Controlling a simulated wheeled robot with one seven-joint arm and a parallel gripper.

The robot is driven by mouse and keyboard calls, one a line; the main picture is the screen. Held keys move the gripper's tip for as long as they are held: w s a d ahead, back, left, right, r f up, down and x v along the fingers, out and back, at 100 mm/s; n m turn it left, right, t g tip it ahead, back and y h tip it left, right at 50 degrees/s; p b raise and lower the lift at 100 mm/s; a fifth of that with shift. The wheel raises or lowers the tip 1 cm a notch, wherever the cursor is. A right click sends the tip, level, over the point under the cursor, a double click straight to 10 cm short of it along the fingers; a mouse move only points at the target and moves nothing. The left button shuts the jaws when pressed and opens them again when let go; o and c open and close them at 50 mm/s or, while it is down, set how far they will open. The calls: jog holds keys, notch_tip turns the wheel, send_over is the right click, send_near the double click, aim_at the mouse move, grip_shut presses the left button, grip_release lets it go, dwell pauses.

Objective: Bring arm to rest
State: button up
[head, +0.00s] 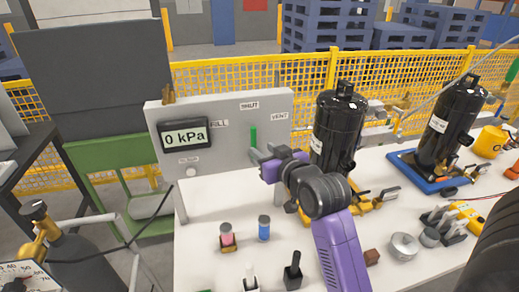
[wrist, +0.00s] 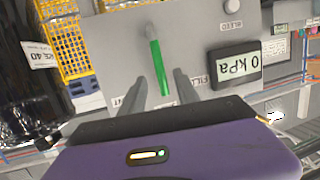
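My gripper (head: 259,152) is in front of the grey panel (head: 275,101), at the end of my purple arm. In the wrist view my gripper (wrist: 160,76) has its two grey fingers spread apart, with nothing clamped. The green lever (head: 253,137) on the panel points up toward the SHUT label. In the wrist view, where the panel appears upside down, the green lever (wrist: 159,68) shows in the gap between the fingers, with space on both sides. I cannot tell how far the fingertips are from the panel. My gripper hides the lever's lower part in the head view.
The display (head: 185,135) reads 0 kPa. A black compressor (head: 337,125) stands close right of my gripper; another (head: 450,125) sits on a blue tray (head: 408,166). Red and blue capped small items (head: 264,228) stand on the white table (head: 205,268). A yellow fence (head: 225,80) runs behind.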

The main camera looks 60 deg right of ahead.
jog(key=shift+s+a, duration=0.1)
jog(key=shift+s, duration=0.05)
dwell(0.5)
notch_tip(320, 180, up, 4)
jog(key=a+t+h, duration=0.2)
jog(key=s+a+f+n+t+y, duration=0.2)
jog(key=a+f, duration=0.1)
jog(key=a, duration=0.6)
jog(key=s+a+f+n+t+y, duration=0.2)
jog(key=s+a+f+y, duration=0.1)
jog(key=a, duration=0.5)
jog(key=s+a+f+n+g+y, duration=0.1)
jog(key=s+a+f+y, duration=0.2)
jog(key=s+a, duration=0.4)
jog(key=s+a+f+n+g+y, duration=0.2)
jog(key=s+a+f, duration=0.3)
jog(key=s+a, duration=0.3)
jog(key=shift+s+a+f+n+y, duration=0.3)
jog(key=shift+s+f+y, duration=0.1)
jog(key=shift+y, duration=0.3)
